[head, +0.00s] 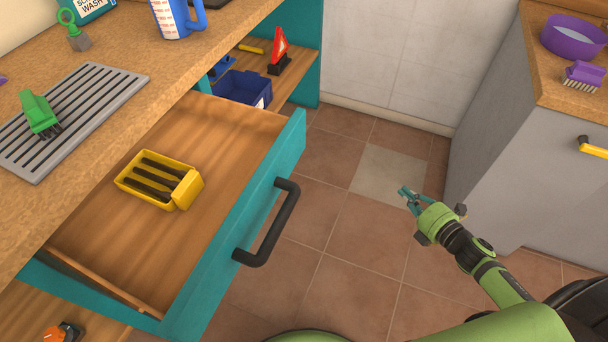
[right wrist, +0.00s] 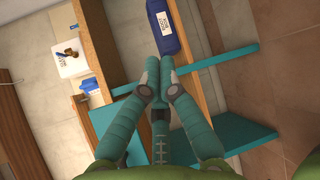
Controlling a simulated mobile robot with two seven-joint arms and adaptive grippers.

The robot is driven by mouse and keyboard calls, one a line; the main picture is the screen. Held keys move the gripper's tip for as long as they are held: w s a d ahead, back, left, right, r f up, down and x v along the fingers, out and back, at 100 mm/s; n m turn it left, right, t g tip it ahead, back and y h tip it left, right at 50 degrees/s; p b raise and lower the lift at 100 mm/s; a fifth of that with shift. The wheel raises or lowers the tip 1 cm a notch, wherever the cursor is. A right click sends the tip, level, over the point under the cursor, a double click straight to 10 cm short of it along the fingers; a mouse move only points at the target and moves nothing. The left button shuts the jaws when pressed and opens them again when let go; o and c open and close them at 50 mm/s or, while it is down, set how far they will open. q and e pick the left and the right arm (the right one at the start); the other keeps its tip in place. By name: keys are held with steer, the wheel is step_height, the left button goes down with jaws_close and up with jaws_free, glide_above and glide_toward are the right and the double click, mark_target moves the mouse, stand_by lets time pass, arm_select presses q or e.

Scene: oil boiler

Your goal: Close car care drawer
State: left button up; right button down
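The open drawer has a teal front (head: 195,290) with a black bar handle (head: 268,222) and a bare wooden floor (head: 120,235). It is pulled well out from under the wooden counter. A yellow box (head: 190,190) with dark tools lies inside it. My right gripper (head: 408,194) is over the floor tiles to the right of the drawer, apart from the handle. In the right wrist view its fingertips (right wrist: 159,68) are together, with nothing visible between them. Teal panels (right wrist: 235,147) show beyond the fingers; the handle cannot be made out there. My left gripper is out of view.
The counter (head: 110,50) holds a grey slotted tray (head: 95,95), a green brush (head: 38,112) and a measuring jug (head: 178,18). A blue bin (head: 243,88) and a warning triangle (head: 279,50) stand on a shelf behind the drawer. A grey cabinet (head: 510,150) is at right. Tiled floor between is clear.

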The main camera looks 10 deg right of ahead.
steer(key=a+r+n+y+b, duration=0.4)
steer(key=a+r+n+y, duration=0.35)
steer(key=r+n, duration=0.35)
steer(key=n+g+y+b, duration=0.1)
steer(key=n+g+y, duration=0.3)
steer(key=n, duration=0.7)
glide_toward(291, 155)
steer(key=p+x, duration=0.1)
steer(key=x, duration=0.5)
steer(key=shift+r+p, duration=0.2)
steer(key=shift+p, duration=0.2)
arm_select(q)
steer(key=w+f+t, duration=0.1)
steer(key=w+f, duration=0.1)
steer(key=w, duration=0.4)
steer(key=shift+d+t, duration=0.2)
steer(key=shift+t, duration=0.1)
arm_select(e)
steer(key=shift+w+a+f, duration=0.15)
steer(key=shift+w+a, duration=0.1)
steer(key=shift+a, duration=0.2)
